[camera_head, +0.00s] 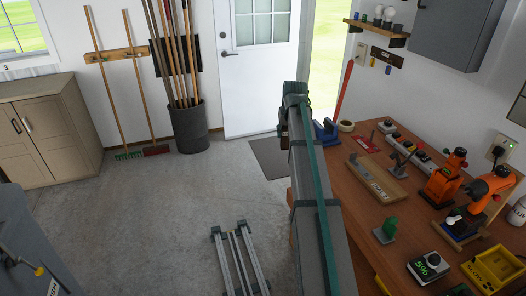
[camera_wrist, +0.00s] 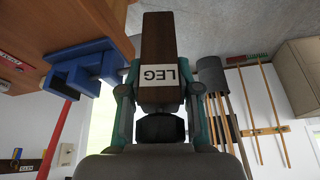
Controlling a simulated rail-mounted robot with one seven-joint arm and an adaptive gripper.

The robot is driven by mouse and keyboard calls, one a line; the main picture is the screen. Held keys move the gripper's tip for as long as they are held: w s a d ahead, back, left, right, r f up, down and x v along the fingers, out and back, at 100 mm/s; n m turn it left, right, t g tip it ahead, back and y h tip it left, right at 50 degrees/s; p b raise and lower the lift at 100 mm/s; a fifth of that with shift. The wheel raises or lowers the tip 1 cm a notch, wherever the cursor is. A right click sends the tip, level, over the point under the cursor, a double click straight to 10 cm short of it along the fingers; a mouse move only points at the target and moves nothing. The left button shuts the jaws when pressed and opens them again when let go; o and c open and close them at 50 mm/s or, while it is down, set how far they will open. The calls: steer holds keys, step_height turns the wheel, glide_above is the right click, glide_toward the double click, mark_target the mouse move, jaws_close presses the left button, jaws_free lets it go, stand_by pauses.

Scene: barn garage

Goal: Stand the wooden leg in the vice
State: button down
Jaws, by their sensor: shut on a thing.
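The wooden leg (camera_wrist: 160,35) is a dark brown block with a white "LEG" label, upside down in the wrist view. My gripper (camera_wrist: 160,92) is shut on it, with a finger on each side of the labelled end. In the head view my arm hides the leg, and the gripper's fingers cannot be made out there. The blue vice (camera_head: 327,131) is at the far left edge of the workbench, just right of my arm's end. It also shows in the wrist view (camera_wrist: 85,70), left of the leg and apart from it.
The wooden workbench (camera_head: 372,222) holds a wooden plane-like block (camera_head: 377,185), orange drills (camera_head: 446,180), a scale (camera_head: 428,267) and a yellow bin (camera_head: 497,268). A red bar (camera_head: 344,88) rises behind the vice. The floor (camera_head: 180,215) left of my arm is mostly clear.

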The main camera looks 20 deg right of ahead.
steer(key=w+d+r+n+b, duration=0.15)
steer(key=w+d, duration=0.25)
steer(key=d, duration=0.5)
steer(key=w+d+r, duration=0.2)
steer(key=w+d, duration=0.2)
steer(key=d, duration=0.5)
steer(key=w+d+r+b, duration=0.15)
steer(key=w+d, duration=0.25)
steer(key=d, duration=0.5)
steer(key=shift+n+y, duration=0.4)
steer(key=shift+n, duration=0.15)
steer(key=f, duration=0.3)
steer(key=f+b, duration=0.1)
steer(key=shift+s+a+f, duration=0.25)
steer(key=shift+s+f, duration=0.05)
steer(key=shift+s, duration=0.1)
steer(key=shift+f, duration=0.1)
steer(key=shift+f, duration=1.35)
steer(key=shift+f, duration=0.1)
steer(key=shift+f+b, duration=0.5)
steer(key=shift+f, duration=0.55)
